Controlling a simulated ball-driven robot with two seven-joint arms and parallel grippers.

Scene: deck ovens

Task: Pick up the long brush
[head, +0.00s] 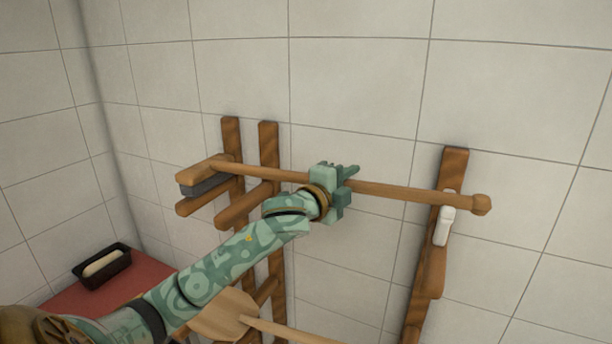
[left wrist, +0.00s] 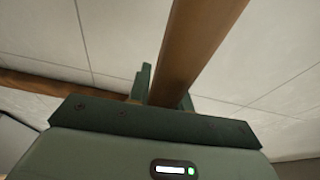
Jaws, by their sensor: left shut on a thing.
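The long brush (head: 405,191) has a long round wooden handle with a knob at its right end. Its wooden head (head: 204,169) with grey bristles is at the left in the head view. The brush lies nearly level in front of the tiled wall, across the rack posts. My left gripper (head: 345,185) is shut on the handle near its middle. In the left wrist view the handle (left wrist: 203,45) runs up and away from the jaws, which hide part of it. I cannot tell whether the brush still touches the rack. My right gripper is not in view.
Two wooden posts with pegs (head: 247,207) stand at the left, one post (head: 455,165) at the right, with a white object (head: 445,222) on it. A wooden peel (head: 222,316) is below my arm. A black tin (head: 104,267) stands on a red surface (head: 85,300).

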